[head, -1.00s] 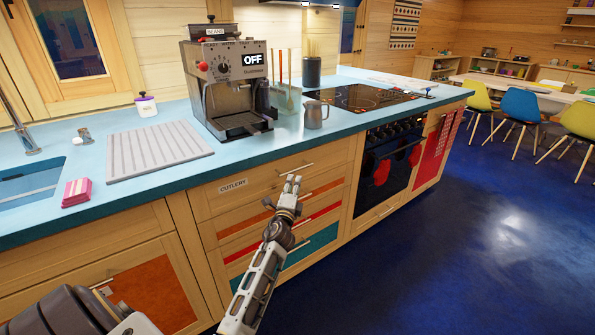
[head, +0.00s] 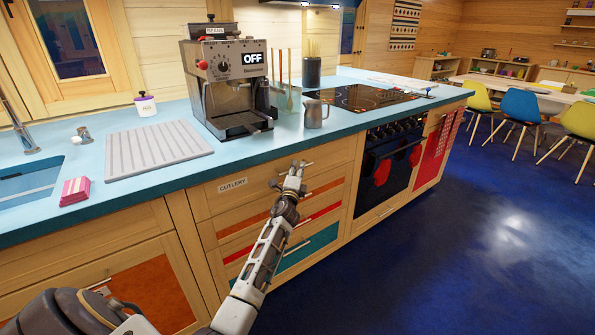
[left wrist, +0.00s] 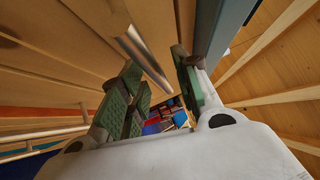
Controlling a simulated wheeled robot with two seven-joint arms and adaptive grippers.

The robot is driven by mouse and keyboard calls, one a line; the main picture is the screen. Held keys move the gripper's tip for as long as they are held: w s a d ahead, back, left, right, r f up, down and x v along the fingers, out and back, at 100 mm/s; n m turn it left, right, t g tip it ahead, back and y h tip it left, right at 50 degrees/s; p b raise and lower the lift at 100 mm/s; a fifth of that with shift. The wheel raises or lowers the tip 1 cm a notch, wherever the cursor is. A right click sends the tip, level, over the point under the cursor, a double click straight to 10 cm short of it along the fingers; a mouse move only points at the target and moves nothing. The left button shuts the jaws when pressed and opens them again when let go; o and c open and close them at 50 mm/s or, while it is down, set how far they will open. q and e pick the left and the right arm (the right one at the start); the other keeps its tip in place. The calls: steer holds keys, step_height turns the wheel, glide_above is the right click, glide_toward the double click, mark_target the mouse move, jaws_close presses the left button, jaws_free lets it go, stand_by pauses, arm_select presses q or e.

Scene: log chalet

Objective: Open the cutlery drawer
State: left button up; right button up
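The cutlery drawer (head: 215,203) is the top wooden drawer under the blue counter, with a CUTLERY label (head: 233,185) on its front. Its front looks flush with the cabinet, so it appears closed. My left gripper (head: 298,166) is at the drawer's bar handle and hides most of it in the head view. In the left wrist view, the metal handle (left wrist: 147,58) shows between the two spread green-padded fingers of my left gripper (left wrist: 156,62). The fingers are apart, and I cannot tell whether either touches the bar. My right gripper is not in view.
Lower drawers with orange, red and teal fronts (head: 310,247) lie below. The counter edge (head: 200,183) runs just above the handle. The oven (head: 387,165) is to the right. A metal jug (head: 316,113) and coffee machine (head: 228,85) stand above. The blue floor is clear.

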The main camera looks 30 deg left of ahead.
arm_select(q)
steer(key=shift+w+a+r, duration=0.1)
steer(key=shift+w+a, duration=0.1)
steer(key=shift+w, duration=0.25)
steer(key=shift+c, duration=0.5)
jaws_close()
